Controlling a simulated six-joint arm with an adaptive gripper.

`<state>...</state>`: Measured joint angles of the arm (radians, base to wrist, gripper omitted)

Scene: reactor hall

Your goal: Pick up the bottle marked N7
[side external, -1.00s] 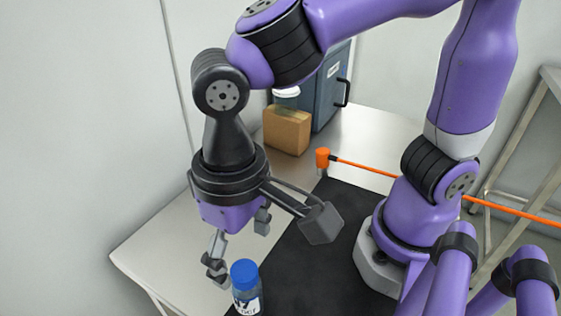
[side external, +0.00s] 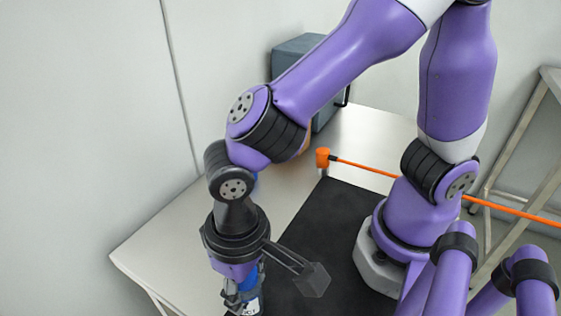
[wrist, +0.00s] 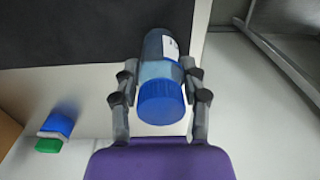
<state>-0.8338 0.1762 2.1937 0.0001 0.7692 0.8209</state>
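The bottle has a blue cap and a white label; the label's mark is mostly hidden now, but read as N7 in the earlier side view. In the side external view the bottle (side external: 250,307) stands at the mat's near left edge, partly behind my fingers. In the wrist view the bottle (wrist: 161,95) lies between my two fingers, cap towards the camera. My gripper (side external: 243,299) points down over it. In the wrist view my gripper (wrist: 159,64) is open, one finger on each side, with a narrow gap seen at the left finger.
A black mat (side external: 345,225) covers part of the pale table (side external: 185,225). A blue-grey cabinet (side external: 300,50) is behind my arm. A blue object (wrist: 60,124) and a green one (wrist: 48,145) show left in the wrist view.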

